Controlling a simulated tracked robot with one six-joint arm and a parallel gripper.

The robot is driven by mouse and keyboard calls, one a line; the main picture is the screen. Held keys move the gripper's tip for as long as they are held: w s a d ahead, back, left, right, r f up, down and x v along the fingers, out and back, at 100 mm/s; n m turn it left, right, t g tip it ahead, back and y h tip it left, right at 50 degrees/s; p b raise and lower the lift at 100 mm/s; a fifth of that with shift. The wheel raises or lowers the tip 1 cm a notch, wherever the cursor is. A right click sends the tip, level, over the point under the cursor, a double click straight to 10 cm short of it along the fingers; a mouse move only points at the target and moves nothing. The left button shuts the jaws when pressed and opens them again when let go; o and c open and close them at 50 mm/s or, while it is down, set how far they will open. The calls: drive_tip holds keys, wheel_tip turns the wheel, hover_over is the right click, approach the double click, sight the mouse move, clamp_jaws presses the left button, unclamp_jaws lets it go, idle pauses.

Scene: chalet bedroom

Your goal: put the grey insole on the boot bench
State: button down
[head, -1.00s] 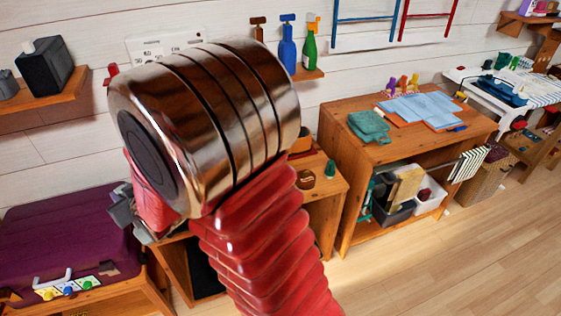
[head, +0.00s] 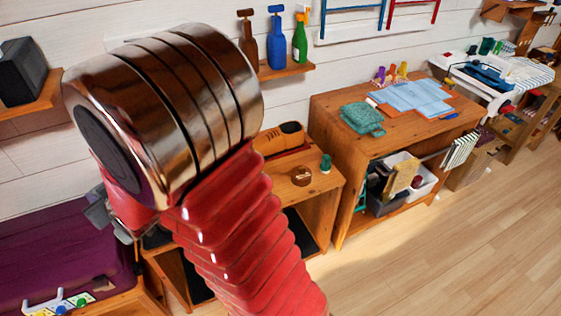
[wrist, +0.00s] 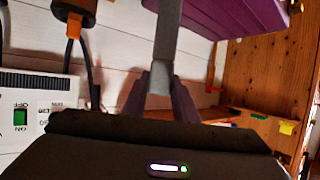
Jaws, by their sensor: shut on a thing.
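In the wrist view a thin grey strip, which looks like the grey insole seen edge-on (wrist: 166,40), stands between the two dark fingers of my gripper (wrist: 160,92). The fingers are shut on its lower end. In the head view my red and metal arm hides most of the gripper; only grey parts (head: 100,212) show at the left, above the purple cover. The wooden bench, apparently the boot bench (head: 325,195), stands right of my arm.
A purple-covered piece (head: 45,250) is at lower left. A wooden table (head: 400,130) with cloths and bins stands right of the bench. A wall shelf (head: 285,70) holds bottles. In the wrist view a white switch panel (wrist: 40,105) and hanging cable are at left. Floor is clear at right.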

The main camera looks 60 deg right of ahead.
drive_tip(key=s+d+f+m+h, duration=0.2)
drive_tip(key=d+m+h, duration=0.15)
drive_tip(key=d, duration=2.35)
drive_tip(key=s+d+f+m+g+h, duration=0.1)
drive_tip(key=s+d, duration=0.6)
drive_tip(key=d, duration=0.4)
drive_tip(key=s+d+f+m+g+h, duration=0.1)
drive_tip(key=s+d+h, duration=0.1)
drive_tip(key=s+d, duration=0.6)
drive_tip(key=d, duration=0.4)
drive_tip(key=shift+s+d+f+m, duration=0.2)
drive_tip(key=shift+m, duration=0.15)
drive_tip(key=shift+h, duration=0.25)
drive_tip(key=shift+f, duration=2.95)
